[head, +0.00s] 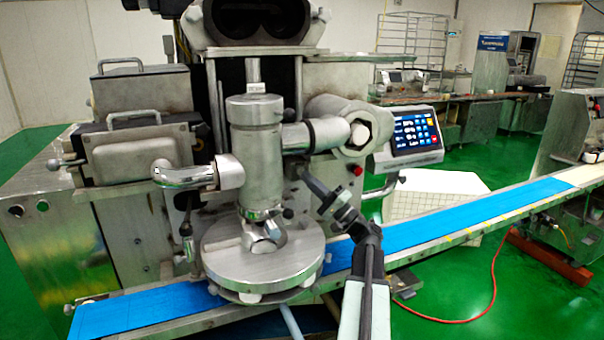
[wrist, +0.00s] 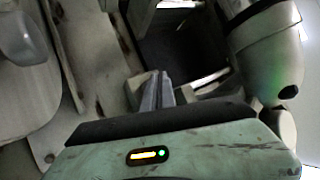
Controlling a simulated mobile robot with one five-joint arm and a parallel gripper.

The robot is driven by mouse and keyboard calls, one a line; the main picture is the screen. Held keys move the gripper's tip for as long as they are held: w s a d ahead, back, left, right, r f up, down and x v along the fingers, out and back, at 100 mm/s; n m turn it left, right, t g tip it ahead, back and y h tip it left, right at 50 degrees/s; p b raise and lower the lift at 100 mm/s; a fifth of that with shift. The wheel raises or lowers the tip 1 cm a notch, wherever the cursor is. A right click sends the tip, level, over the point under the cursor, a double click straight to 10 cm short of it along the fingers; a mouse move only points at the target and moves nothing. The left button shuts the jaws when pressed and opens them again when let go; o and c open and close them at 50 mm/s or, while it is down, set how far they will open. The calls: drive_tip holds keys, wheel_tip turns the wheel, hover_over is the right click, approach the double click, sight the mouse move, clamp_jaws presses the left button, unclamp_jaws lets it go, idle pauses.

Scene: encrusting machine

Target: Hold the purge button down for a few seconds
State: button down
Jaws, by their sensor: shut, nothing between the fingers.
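My gripper (head: 304,170) is shut and empty. It reaches up and left from the front of the machine, its tip beside the central metal cylinder (head: 256,150). In the wrist view the closed fingers (wrist: 160,78) point at a dark recess between pale machine parts. No button marked purge can be read in either view. Whether the fingertips touch anything is unclear.
The round metal plate (head: 262,258) and the blue conveyor belt (head: 450,215) lie below the gripper. A horizontal pipe (head: 298,136) runs just above the fingertips. A green button (head: 42,205) is on the left cabinet. A white crate (head: 430,190) stands behind the belt.

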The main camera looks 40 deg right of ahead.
idle(0.3)
drive_tip(key=shift+w+d, duration=0.15)
drive_tip(key=shift+w, duration=0.25)
drive_tip(key=shift+w+d, duration=0.15)
drive_tip(key=shift+w, duration=0.2)
idle(0.5)
idle(3.4)
drive_tip(key=shift+s+a, duration=0.3)
drive_tip(key=shift+s, duration=0.45)
drive_tip(key=s, duration=0.1)
drive_tip(key=s+a, duration=0.1)
drive_tip(key=s, duration=0.1)
drive_tip(key=s+a, duration=0.1)
drive_tip(key=shift+s, duration=0.3)
drive_tip(key=shift+d, duration=0.1)
